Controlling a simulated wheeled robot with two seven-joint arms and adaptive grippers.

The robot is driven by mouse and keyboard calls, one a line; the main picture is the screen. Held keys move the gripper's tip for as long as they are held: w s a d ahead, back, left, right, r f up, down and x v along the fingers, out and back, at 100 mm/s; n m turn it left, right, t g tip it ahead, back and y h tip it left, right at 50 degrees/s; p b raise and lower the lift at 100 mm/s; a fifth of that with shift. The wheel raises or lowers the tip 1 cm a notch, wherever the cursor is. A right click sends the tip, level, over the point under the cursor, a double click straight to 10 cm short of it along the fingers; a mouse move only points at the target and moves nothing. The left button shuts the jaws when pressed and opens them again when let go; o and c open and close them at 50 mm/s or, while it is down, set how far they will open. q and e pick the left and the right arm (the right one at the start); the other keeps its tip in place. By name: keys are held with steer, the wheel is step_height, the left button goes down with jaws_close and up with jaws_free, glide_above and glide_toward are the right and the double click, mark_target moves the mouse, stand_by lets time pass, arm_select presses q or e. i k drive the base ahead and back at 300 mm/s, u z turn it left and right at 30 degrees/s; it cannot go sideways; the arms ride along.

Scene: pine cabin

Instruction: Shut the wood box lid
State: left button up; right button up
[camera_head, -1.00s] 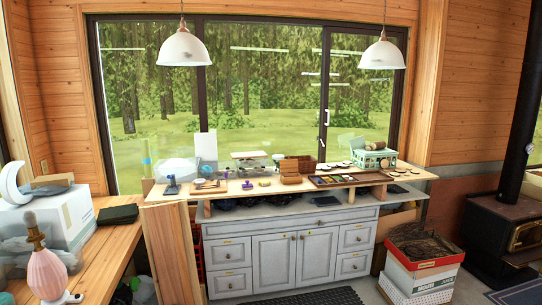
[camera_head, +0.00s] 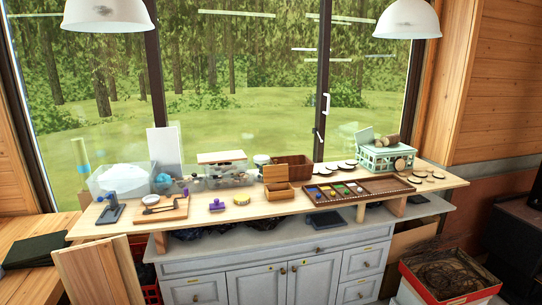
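A small wood box (camera_head: 279,194) stands near the middle of the raised wooden shelf. Its lid (camera_head: 276,173) stands up at the back of the box, so the box is open toward me. A darker brown wooden crate (camera_head: 294,167) is just behind it to the right. Neither of my grippers is in view.
The wooden shelf (camera_head: 345,208) runs above a grey counter (camera_head: 235,237). Right of the box is a compartment tray (camera_head: 358,190); further right is a green crate (camera_head: 385,158). Yellow tape (camera_head: 241,199) and a purple-handled item (camera_head: 216,204) lie to the left.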

mark_target(276, 173)
steer(key=u, duration=0.1)
steer(key=i, duration=2.2)
steer(key=z, duration=0.25)
